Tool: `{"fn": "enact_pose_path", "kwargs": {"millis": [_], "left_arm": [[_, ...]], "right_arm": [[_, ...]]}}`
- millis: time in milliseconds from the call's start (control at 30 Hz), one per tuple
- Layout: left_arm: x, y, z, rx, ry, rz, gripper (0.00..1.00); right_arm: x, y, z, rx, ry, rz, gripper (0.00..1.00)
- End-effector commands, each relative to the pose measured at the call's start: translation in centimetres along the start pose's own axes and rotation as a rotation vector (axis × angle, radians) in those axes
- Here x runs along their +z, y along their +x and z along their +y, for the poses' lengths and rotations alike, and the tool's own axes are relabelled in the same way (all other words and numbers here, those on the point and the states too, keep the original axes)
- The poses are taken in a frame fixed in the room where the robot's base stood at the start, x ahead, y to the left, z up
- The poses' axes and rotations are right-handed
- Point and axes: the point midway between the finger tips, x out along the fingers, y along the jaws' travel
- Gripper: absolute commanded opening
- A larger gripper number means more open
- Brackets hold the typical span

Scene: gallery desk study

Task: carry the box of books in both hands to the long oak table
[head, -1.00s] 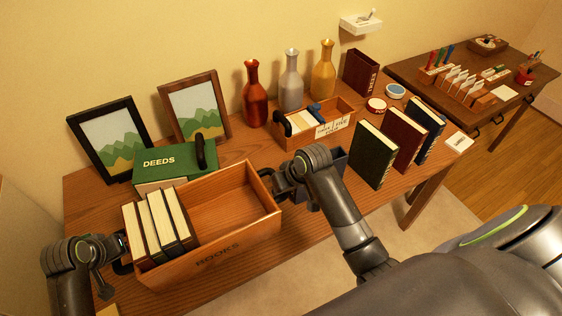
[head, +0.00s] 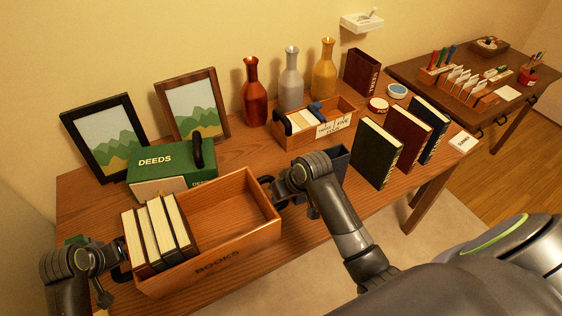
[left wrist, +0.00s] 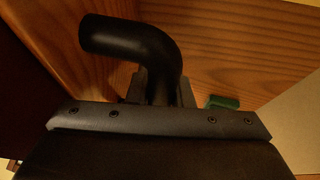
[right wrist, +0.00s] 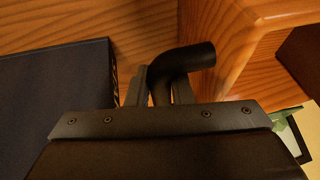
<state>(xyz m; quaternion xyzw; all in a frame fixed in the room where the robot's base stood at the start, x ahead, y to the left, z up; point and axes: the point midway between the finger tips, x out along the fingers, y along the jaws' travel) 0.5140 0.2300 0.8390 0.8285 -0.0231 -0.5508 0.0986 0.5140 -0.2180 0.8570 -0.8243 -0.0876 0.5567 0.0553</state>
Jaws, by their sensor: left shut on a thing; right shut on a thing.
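The wooden box of books (head: 205,270), marked BOOKS, is at the front of the near desk, level, with several upright books (head: 158,232) in its left end and its right part empty. My left gripper (head: 120,268) is shut on the box's left black handle, which shows in the left wrist view (left wrist: 130,40). My right gripper (head: 277,190) is shut on the right black handle, seen in the right wrist view (right wrist: 188,62).
On the near desk (head: 240,150), a green DEEDS box (head: 172,160) stands close behind the box, with two picture frames (head: 105,140) behind. Vases (head: 291,82), a card box (head: 315,125) and standing books (head: 378,152) are to the right. A darker desk (head: 435,85) stands beyond.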

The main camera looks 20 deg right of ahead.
Motion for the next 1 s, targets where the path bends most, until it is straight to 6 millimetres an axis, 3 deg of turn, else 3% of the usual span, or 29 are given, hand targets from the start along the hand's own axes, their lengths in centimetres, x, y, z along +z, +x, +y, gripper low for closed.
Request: {"fn": "enact_pose_path", "kwargs": {"millis": [233, 267, 400, 767, 1000], "left_arm": [[0.1, 0.6, -0.2, -0.002, 0.002, 0.008, 0.00], [0.2, 0.6, -0.2, -0.003, 0.001, 0.002, 0.24], [0.2, 0.6, -0.2, -0.002, 0.001, 0.001, 0.41], [0.2, 0.3, -0.2, -0.001, 0.000, 0.002, 0.41], [0.2, -2.9, -0.2, -0.002, 0.002, 0.005, 0.41]], "right_arm": [[0.2, 0.7, 0.2, 0.003, -0.004, 0.002, 0.00], [0.4, 0.7, 0.3, 0.004, -0.003, -0.003, 0.24], [0.3, 0.7, 0.2, 0.003, -0.002, -0.002, 0.42], [0.3, 0.6, 0.1, 0.001, 0.000, 0.000, 0.42], [0.3, 0.6, 0.1, 0.000, 0.000, 0.000, 0.42]]}}
